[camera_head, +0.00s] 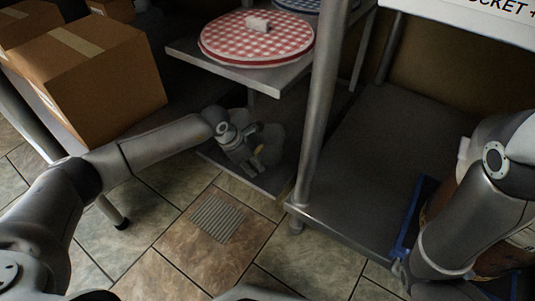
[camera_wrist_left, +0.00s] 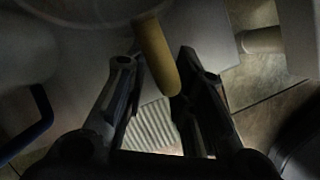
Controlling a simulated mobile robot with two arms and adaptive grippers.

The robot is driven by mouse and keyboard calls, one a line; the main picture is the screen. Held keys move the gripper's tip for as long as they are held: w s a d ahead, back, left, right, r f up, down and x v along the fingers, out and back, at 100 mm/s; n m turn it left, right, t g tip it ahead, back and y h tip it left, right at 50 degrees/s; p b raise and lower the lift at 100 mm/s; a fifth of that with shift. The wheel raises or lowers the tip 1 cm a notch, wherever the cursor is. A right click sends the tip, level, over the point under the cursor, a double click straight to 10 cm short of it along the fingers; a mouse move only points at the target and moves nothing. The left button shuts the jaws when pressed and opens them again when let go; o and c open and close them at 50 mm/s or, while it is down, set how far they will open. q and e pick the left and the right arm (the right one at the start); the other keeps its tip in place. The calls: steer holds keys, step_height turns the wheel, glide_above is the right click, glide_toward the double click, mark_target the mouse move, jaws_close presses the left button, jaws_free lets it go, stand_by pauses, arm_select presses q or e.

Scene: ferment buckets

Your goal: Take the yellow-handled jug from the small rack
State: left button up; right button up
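The yellow handle (camera_wrist_left: 157,55) of a pale jug (camera_wrist_left: 85,12) shows in the left wrist view, between the two fingers of my left gripper (camera_wrist_left: 155,68). The fingers are spread, with the floor grate visible between them, and I see no clear grip on the handle. In the head view my left gripper (camera_head: 252,166) is at the low shelf (camera_head: 270,184), under the checkered lids. A small yellow spot of the handle (camera_head: 260,149) shows beside it; the jug body there is dark and partly hidden. My right arm is at the right edge; its fingers are not visible.
A blue handle (camera_wrist_left: 40,125) is left of the jug in the wrist view. A metal post (camera_head: 325,100) stands right of my left gripper, beside an empty dark shelf (camera_head: 365,165). Cardboard boxes (camera_head: 95,75) are at upper left. A red checkered lid (camera_head: 257,42) lies above.

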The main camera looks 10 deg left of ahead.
arm_select(q)
steer(key=shift+c, duration=0.3)
jaws_close()
